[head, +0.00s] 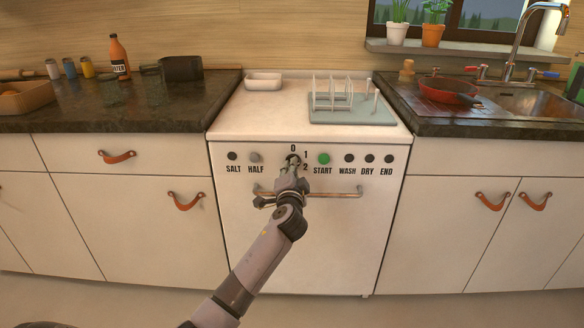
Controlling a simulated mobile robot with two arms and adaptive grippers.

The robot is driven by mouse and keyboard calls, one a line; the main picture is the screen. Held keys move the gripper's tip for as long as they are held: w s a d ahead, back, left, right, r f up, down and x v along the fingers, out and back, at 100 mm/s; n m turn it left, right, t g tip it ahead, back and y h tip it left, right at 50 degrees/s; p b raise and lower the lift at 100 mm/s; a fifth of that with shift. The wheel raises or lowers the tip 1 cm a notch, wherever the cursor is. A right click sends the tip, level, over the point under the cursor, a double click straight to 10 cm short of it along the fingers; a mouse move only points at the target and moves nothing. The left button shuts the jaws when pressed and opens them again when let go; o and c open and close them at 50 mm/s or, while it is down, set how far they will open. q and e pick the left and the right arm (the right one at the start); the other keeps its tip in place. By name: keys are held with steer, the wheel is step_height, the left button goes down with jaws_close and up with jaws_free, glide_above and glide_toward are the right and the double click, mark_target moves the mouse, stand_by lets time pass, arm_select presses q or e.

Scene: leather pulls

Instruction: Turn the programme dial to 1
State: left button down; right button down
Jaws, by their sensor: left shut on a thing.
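The programme dial (293,158) is on the front panel of the white dishwasher (233,205), with the marks 0 above it and 1 and 2 to its right. My left gripper (292,167) is at the dial, shut on it. The gripper covers most of the dial, so I cannot tell which mark it points to. My right gripper is not in view.
The green START button (324,158) is just right of the dial. A metal handle bar (335,193) runs across the door below. A dish rack (343,97) and a white dish (263,80) stand on top. Drawers with leather pulls flank the dishwasher.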

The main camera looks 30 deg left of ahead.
arm_select(q)
steer(key=c, duration=1.7)
jaws_free()
steer(key=shift+o, duration=0.2)
steer(key=shift+d, duration=0.1)
steer(key=v, duration=1.2)
